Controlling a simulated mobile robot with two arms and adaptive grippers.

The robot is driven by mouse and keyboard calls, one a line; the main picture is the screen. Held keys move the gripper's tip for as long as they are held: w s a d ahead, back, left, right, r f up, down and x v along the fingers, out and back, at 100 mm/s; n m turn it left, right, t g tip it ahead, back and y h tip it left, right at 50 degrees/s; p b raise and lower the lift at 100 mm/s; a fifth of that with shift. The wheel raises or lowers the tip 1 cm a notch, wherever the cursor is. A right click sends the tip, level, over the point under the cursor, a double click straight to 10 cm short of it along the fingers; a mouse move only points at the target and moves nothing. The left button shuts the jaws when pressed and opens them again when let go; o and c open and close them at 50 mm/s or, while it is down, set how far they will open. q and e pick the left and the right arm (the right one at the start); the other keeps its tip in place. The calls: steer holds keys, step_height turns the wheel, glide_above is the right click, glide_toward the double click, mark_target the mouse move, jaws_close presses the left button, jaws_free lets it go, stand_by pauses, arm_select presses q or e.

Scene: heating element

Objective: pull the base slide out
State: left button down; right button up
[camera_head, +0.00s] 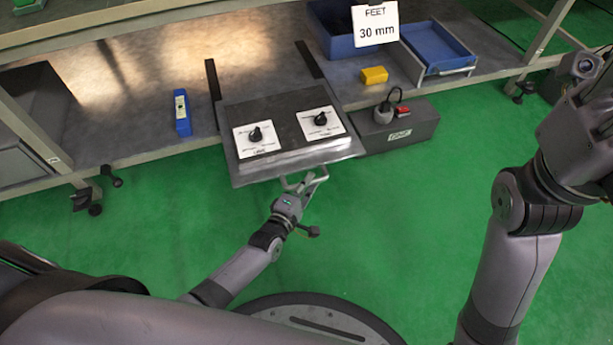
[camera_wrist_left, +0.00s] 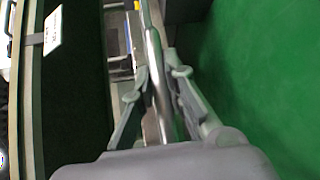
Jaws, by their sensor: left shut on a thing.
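The base slide (camera_head: 239,172) is a dark grey tray that juts out past the front edge of the workbench. On it sits a grey block with two white dial plates, the left dial (camera_head: 257,138) and the right dial (camera_head: 320,122). Dark rails (camera_head: 213,80) run on the bench behind it. My left gripper (camera_head: 303,183) is at the slide's front edge, shut on its handle. In the left wrist view the handle (camera_wrist_left: 154,60) is a shiny metal bar between the two fingers (camera_wrist_left: 157,88). My right arm shows at the right, but its fingers are out of view.
A blue and white item (camera_head: 182,112) lies left of the slide, a yellow block (camera_head: 374,75) right of it. Blue bins (camera_head: 433,45) and a "FEET 30 mm" sign (camera_head: 376,24) stand behind. A dark socket box (camera_head: 400,134) is close on the right. Green floor in front is open.

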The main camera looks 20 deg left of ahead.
arm_select(q)
steer(key=shift+s+d, duration=0.35)
steer(key=shift+s, duration=0.2)
steer(key=c, duration=1.6)
jaws_free()
steer(key=shift+c, duration=0.2)
steer(key=shift+o, duration=0.2)
